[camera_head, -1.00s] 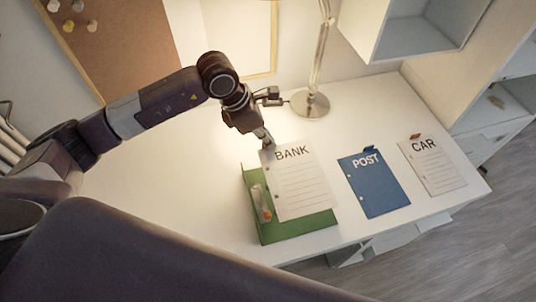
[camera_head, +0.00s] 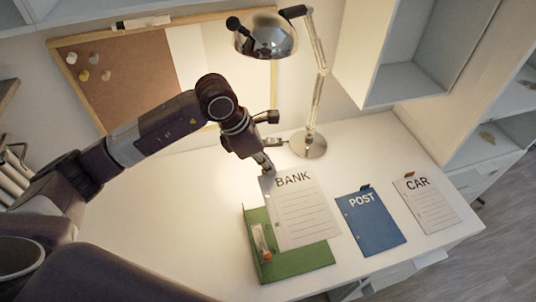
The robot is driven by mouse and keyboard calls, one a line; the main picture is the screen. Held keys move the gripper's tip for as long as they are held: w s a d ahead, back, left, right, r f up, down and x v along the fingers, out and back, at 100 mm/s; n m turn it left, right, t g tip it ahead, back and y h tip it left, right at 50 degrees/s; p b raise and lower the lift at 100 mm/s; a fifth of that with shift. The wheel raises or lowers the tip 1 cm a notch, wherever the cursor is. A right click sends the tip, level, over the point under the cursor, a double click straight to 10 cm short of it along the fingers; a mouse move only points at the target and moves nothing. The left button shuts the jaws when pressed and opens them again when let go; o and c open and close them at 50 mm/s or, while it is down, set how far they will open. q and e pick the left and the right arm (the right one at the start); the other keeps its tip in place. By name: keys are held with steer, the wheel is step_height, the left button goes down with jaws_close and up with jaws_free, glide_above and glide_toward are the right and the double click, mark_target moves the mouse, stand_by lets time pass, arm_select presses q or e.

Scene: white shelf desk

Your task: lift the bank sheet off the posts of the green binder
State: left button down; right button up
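The white BANK sheet (camera_head: 303,215) is held by its top left corner in my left gripper (camera_head: 267,170), which is shut on it. The sheet appears raised and tilted over the green binder (camera_head: 300,265), covering much of it. The binder lies on the white desk with its left strip and lower edge showing. A pale clip fitting with an orange part (camera_head: 262,243) shows on that strip, left of the sheet. Individual posts are too small to make out. My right gripper is not in view.
A metal desk lamp (camera_head: 309,145) stands behind the binder. The desk (camera_head: 170,225) is clear on the left.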

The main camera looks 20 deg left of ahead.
arm_select(q)
steer(key=shift+f+b, duration=0.5)
steer(key=shift+f, duration=0.55)
steer(key=shift+f+b, duration=1.65)
steer(key=shift+f, duration=1.35)
steer(key=shift+f+b, duration=1.5)
steer(key=shift+f, duration=1.2)
